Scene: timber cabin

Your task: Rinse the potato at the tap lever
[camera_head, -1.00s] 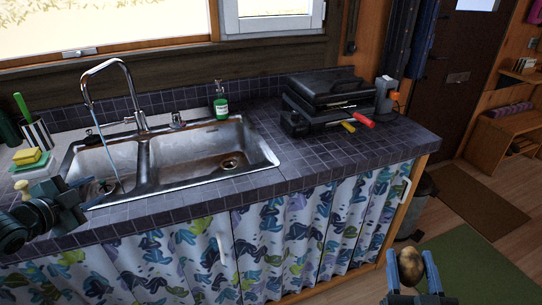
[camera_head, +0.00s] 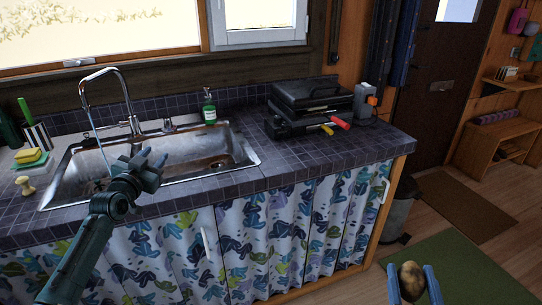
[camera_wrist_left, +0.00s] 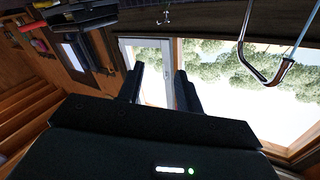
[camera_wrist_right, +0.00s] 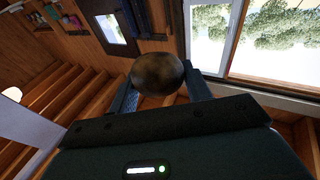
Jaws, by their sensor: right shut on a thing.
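The potato (camera_head: 411,281) is brown and round. My right gripper (camera_head: 413,277) is shut on it, low at the right of the head view, over the floor in front of the counter. The potato also shows between the fingers in the right wrist view (camera_wrist_right: 158,73). My left gripper (camera_head: 150,165) is open and empty above the front part of the sink. The chrome tap (camera_head: 108,75) stands behind the sink (camera_head: 195,165), with a thin stream of water falling into the left basin. The left gripper partly hides the basins.
A green soap bottle (camera_head: 209,108) stands behind the sink. A yellow sponge (camera_head: 28,156), a brush holder (camera_head: 38,137) and a small wooden-handled brush (camera_head: 25,185) are at the left. A black grill (camera_head: 310,103) with red and yellow handles stands right. The counter between is clear.

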